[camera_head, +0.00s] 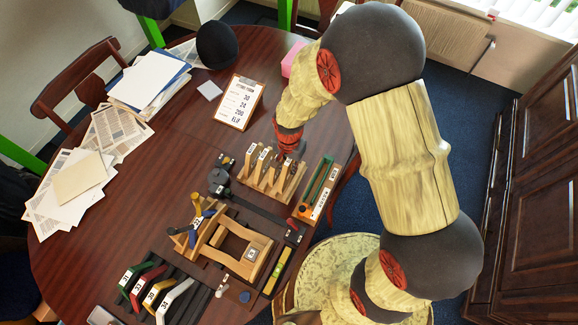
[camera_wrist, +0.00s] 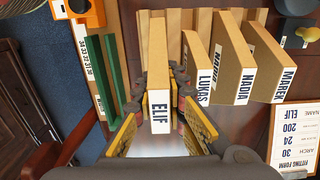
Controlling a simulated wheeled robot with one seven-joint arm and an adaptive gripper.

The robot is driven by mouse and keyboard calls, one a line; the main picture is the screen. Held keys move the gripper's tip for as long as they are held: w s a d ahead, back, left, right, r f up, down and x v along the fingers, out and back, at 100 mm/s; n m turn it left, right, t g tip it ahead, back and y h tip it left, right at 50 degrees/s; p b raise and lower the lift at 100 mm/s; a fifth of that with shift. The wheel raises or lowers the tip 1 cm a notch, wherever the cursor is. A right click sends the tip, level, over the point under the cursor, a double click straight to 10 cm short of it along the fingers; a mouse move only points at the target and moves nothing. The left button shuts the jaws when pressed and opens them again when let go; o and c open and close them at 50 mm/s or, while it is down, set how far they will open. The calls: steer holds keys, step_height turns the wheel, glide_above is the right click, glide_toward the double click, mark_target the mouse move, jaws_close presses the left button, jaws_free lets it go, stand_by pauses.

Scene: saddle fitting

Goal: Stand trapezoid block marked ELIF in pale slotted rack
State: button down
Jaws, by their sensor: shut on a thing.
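The trapezoid block marked ELIF (camera_wrist: 159,112) is between the two fingers of my gripper (camera_wrist: 165,90) in the wrist view, its white label facing the camera. My gripper is shut on it. The pale slotted rack (camera_wrist: 173,20) lies beneath and beyond it. Blocks marked LUKAS (camera_wrist: 203,85), NADIA (camera_wrist: 238,75) and MAREK (camera_wrist: 272,70) stand in the rack to the right of ELIF. ELIF lines up roughly with the left end of the rack; how deep it sits is hidden. In the head view my gripper (camera_head: 288,152) is over the rack (camera_head: 262,188).
A green-edged tray with a number strip (camera_head: 318,190) stands close to the right of the rack. A wooden saddle frame (camera_head: 238,250), dark weights (camera_head: 219,180) and several numbered coloured arches (camera_head: 155,292) crowd the front.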

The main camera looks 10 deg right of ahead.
mark_target(289, 160)
steer(key=shift+f+b, duration=1.15)
steer(key=shift+f, duration=0.75)
stand_by(1.5)
stand_by(0.9)
steer(key=c, duration=1.7)
jaws_free()
steer(key=shift+c, duration=0.2)
steer(key=shift+o, duration=0.5)
steer(key=o, duration=0.3)
steer(key=shift+r+p, duration=1.85)
steer(key=shift+r, duration=0.65)
steer(key=shift+r+p, duration=1.1)
steer(key=shift+r, duration=0.45)
